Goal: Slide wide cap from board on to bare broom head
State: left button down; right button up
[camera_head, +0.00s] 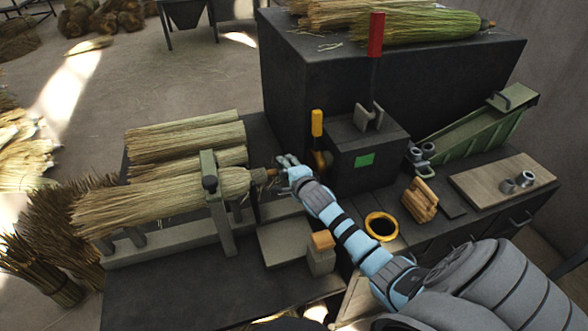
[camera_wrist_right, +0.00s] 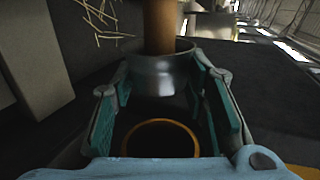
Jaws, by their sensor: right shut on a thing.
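My right gripper (camera_head: 281,168) is shut on a grey metal cap (camera_wrist_right: 165,72), held between its fingers (camera_wrist_right: 168,95) in the right wrist view. The bare broom head (camera_head: 165,199) is a straw bundle lying in the clamp, its brown wooden end (camera_head: 262,175) pointing right at my gripper. In the wrist view this wooden end (camera_wrist_right: 159,25) meets the cap's opening and looks lined up with it. How deep it sits inside is hidden. My left gripper is not in view.
The clamp post (camera_head: 216,205) stands just left of my right gripper. A dark box with a green square (camera_head: 364,160) and a red-handled lever (camera_head: 376,35) stands right of it.

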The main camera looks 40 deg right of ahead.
aim_at(271, 175)
jog(key=shift+w+a+b, duration=0.1)
jog(key=shift+w+a, duration=0.2)
jog(key=shift+a, duration=0.6)
jog(key=shift+w+a+b, duration=0.1)
jog(key=shift+w+a, duration=0.2)
jog(key=shift+a, duration=0.6)
jog(key=shift+w+a+b, duration=0.1)
jog(key=shift+w+a, duration=0.2)
jog(key=shift+a, duration=0.6)
jog(key=shift+d, duration=0.1)
jog(key=o, duration=0.9)
